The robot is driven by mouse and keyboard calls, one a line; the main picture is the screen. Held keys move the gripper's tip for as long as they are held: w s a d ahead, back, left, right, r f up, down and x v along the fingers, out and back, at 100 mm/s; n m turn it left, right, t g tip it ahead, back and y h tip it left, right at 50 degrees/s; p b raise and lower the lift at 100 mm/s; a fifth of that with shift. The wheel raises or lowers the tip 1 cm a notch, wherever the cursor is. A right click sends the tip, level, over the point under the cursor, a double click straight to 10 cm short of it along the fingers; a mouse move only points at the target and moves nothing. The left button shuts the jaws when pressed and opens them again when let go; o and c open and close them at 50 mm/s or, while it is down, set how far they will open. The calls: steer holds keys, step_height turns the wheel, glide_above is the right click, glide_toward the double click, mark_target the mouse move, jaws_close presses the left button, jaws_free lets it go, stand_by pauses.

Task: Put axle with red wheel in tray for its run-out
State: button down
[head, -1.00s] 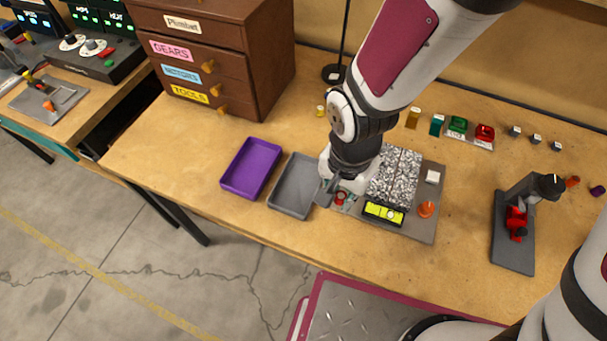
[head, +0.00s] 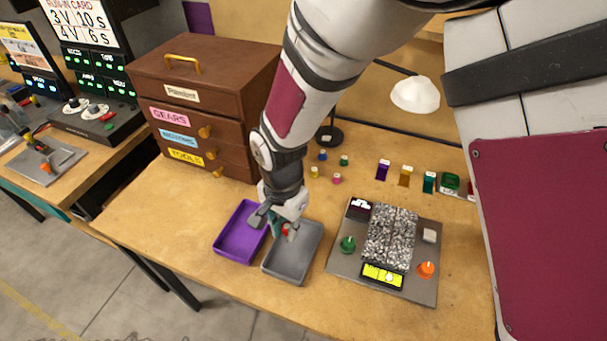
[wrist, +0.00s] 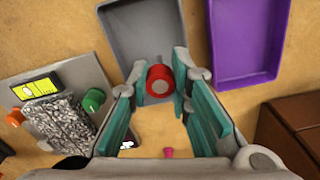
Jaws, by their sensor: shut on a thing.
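The axle with the red wheel (wrist: 158,84) shows between the fingers of my gripper (head: 276,226) in the wrist view, its grey shaft pointing away from the palm. My gripper is shut on it. In the head view only a bit of the red wheel (head: 286,230) shows, partly hidden by the fingers. My gripper is above the far end of the grey tray (head: 291,262), near the purple tray (head: 237,246). Both trays look empty where visible. The wrist view shows the grey tray (wrist: 143,25) behind the wheel and the purple tray (wrist: 247,45) at right.
A grey plate fixture (head: 409,291) with a speckled block, a green knob (head: 347,244) and an orange knob stands right of the trays. A brown drawer cabinet (head: 245,95) stands behind them. Small coloured parts and a lamp (head: 415,95) are at the back.

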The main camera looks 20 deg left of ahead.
steer(key=shift+w+a+f, duration=0.1)
steer(key=shift+a+f, duration=0.05)
steer(key=shift+f, duration=0.45)
steer(key=shift+w+a+f, duration=0.15)
steer(key=shift+f, duration=0.45)
steer(key=shift+w+a+f, duration=0.1)
steer(key=shift+a+f, duration=0.05)
steer(key=shift+f, duration=0.45)
steer(key=shift+f, duration=0.1)
steer(key=c, duration=1.5)
jaws_free()
steer(key=shift+o, duration=0.2)
step_height(320, 180, up, 12)
steer(key=shift+r, duration=0.1)
